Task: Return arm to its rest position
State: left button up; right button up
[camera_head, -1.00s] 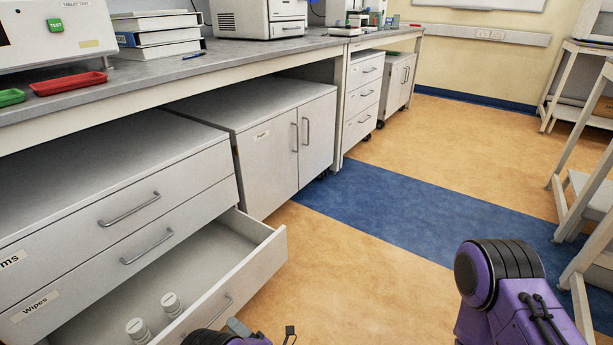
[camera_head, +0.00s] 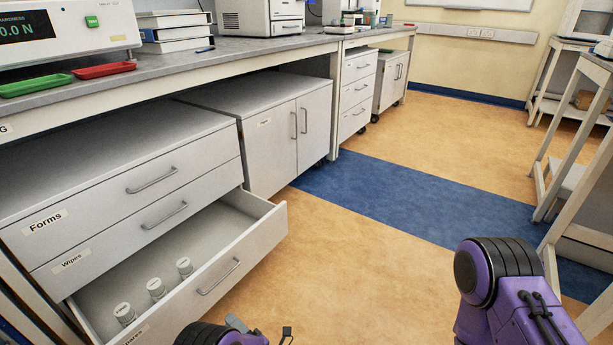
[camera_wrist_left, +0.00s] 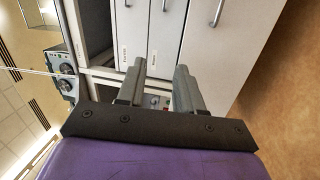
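My left arm shows at the bottom middle of the head view, with part of my left gripper (camera_head: 258,332) at the lower edge. In the left wrist view the two fingers of my left gripper (camera_wrist_left: 160,85) stand apart, with nothing between them. Cabinet fronts lie beyond the fingers. A purple arm link of mine (camera_head: 510,300) shows at the lower right of the head view; the right gripper is out of view. The open bottom drawer (camera_head: 245,262) holds three white-capped bottles (camera_head: 156,289) standing in a row.
The drawer juts out from the cabinet (camera_head: 120,190) below the bench (camera_head: 190,62). Red (camera_head: 104,70) and green (camera_head: 36,85) trays lie on the bench. A white frame stand (camera_head: 570,180) is at the right. The floor (camera_head: 330,250) between is clear.

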pick_arm(q)
jog(key=s+a+f+m+h, duration=0.55)
jog(key=a+m+h, duration=0.35)
jog(key=m, duration=0.6)
jog(key=s+a+r+m+g+h, duration=0.1)
jog(key=s+m+g+h, duration=0.3)
jog(key=s, duration=0.7)
jog(key=s+a+r+m+g+y, duration=0.1)
jog(key=s+g, duration=0.4)
jog(key=s, duration=0.6)
notch_tip(320, 180, down, 10)
jog(key=s+b, duration=0.2)
jog(key=b, duration=0.8)
notch_tip(320, 180, up, 37)
jog(key=p, duration=3.7)
jog(key=shift+w, duration=0.45)
